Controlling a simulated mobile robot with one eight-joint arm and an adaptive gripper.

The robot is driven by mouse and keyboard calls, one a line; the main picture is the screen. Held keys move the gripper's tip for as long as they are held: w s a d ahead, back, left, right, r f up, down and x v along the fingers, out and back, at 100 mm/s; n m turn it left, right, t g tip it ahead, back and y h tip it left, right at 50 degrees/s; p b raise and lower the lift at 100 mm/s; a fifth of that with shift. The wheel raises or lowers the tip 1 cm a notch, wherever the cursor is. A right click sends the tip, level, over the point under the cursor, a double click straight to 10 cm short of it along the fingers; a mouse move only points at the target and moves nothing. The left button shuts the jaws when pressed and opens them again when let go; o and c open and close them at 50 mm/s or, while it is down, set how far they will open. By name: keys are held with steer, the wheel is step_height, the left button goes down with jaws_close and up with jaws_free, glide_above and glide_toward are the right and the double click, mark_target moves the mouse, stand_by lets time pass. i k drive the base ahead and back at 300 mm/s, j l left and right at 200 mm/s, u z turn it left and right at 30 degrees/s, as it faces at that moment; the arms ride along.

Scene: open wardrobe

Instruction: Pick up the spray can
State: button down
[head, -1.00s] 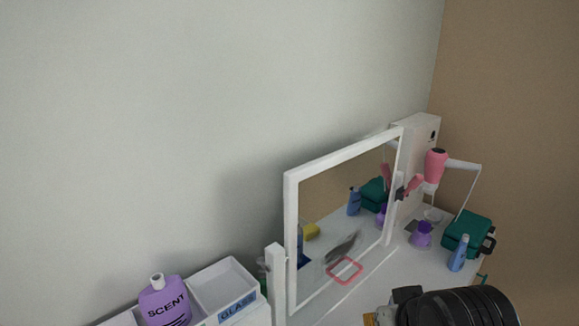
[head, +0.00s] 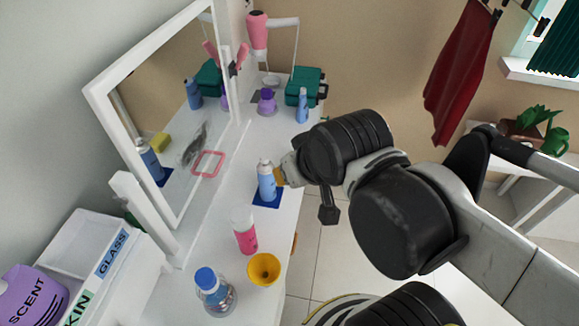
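A light blue can with a white top (head: 266,181) stands upright on a dark blue square (head: 268,202) on the white table. A pink can with a white cap (head: 245,233) stands nearer. A smaller blue bottle (head: 302,106) stands at the back by the green case. I cannot tell for certain which one is the spray can.
A clear bottle with a blue cap (head: 213,291) and a yellow cup-like piece (head: 263,269) stand at the front. A framed mirror (head: 160,115) borders the table's left. A purple bottle (head: 267,102) and green case (head: 305,88) are behind. Floor lies right of the table.

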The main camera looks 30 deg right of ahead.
mark_target(267, 182)
steer(key=l+u, duration=0.2)
steer(key=l, duration=0.45)
steer(key=k+l+u, duration=0.2)
steer(key=l, duration=0.45)
steer(key=l+u, duration=0.2)
steer(key=l, duration=0.45)
